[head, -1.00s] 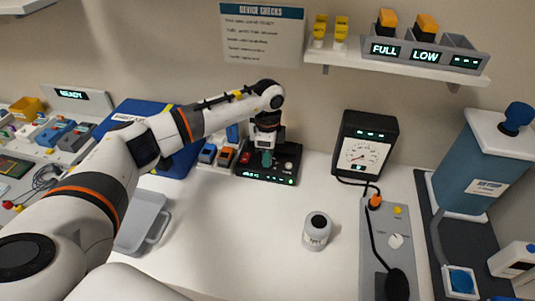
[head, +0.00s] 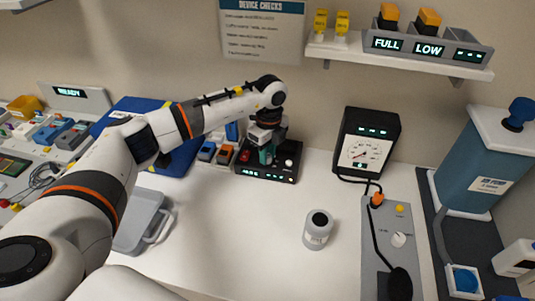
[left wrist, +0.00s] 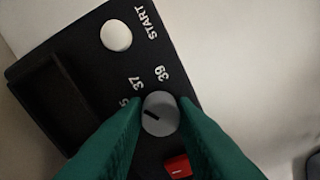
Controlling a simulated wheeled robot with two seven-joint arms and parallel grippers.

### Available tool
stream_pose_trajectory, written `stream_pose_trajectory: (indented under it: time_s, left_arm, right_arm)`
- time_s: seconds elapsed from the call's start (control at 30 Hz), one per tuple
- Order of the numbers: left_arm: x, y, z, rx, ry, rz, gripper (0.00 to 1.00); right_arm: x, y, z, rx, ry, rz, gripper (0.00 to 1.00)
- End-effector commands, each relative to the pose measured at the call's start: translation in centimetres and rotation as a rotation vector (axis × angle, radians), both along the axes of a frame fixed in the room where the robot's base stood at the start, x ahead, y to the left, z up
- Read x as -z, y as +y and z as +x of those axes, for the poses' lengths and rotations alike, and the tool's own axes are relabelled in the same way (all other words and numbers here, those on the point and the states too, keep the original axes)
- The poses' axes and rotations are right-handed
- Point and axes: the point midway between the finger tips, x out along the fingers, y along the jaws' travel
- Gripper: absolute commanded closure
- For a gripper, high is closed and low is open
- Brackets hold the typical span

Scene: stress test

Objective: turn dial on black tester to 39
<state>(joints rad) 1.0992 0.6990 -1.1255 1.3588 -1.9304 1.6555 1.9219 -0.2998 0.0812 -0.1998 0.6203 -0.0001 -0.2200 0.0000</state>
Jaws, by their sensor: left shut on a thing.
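The black tester (head: 283,174) stands on the white bench near the wall in the head view, with a lit green display on its front. My left gripper (head: 266,157) points down onto it. In the left wrist view, the teal fingers of my left gripper (left wrist: 160,125) are shut on a round grey dial (left wrist: 163,105). The dial's dark mark points left, roughly toward a partly hidden label ending in 5. The labels 37 and 39 show above the dial. The tester (left wrist: 85,60) also carries a white button marked START (left wrist: 116,36) and a red part (left wrist: 178,166). My right gripper is out of view.
A white-grey cylinder (head: 318,232) stands on the open bench. A black gauge box (head: 367,143) and a grey panel with a cable (head: 375,235) are to the right. Small blue and orange devices (head: 215,152) sit just left of the tester. A grey tray (head: 135,225) is at left.

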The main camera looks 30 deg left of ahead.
Motion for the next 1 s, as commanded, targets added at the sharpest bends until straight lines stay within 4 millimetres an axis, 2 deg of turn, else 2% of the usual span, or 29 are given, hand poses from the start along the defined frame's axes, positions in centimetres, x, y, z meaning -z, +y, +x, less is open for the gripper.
stream_pose_trajectory:
  time_s: [0.7,1.0]
  left_arm:
    - [0.0,0.0,0.0,0.676,-0.005,-0.002,0.98]
    - [0.0,0.0,-0.1,0.899,-0.004,-0.001,0.98]
  right_arm:
    - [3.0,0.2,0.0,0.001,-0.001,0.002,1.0]
    - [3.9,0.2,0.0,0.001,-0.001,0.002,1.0]
